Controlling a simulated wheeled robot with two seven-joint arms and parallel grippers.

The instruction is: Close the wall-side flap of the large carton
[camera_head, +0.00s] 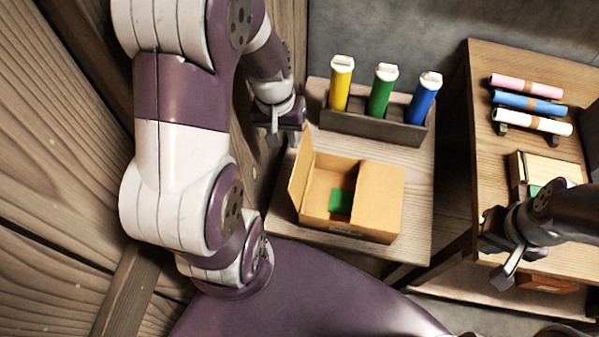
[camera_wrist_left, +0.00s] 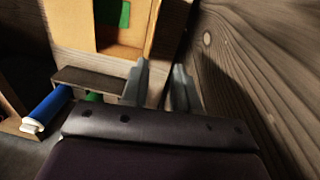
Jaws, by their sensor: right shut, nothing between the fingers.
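The large carton (camera_head: 360,232) stands on a small wooden table, with a green item (camera_head: 341,201) inside. Its wall-side flap (camera_head: 301,172) stands up along the left side. The opposite flap (camera_head: 378,200) lies over the right part of the opening. My left gripper (camera_head: 291,139) is at the far end of the wall-side flap, between carton and wall. In the left wrist view its two fingers (camera_wrist_left: 160,75) stand apart, the carton's flap (camera_wrist_left: 154,28) just beyond them. I cannot tell whether they touch it. My right gripper (camera_head: 503,276) is shut and empty, far right of the carton.
A wooden rack (camera_head: 376,128) with yellow, green and blue rolls stands right behind the carton. The plank wall (camera_head: 50,150) is close on the left. A shelf (camera_head: 470,200) with more rolls and a box is on the right. The table is bare right of the carton.

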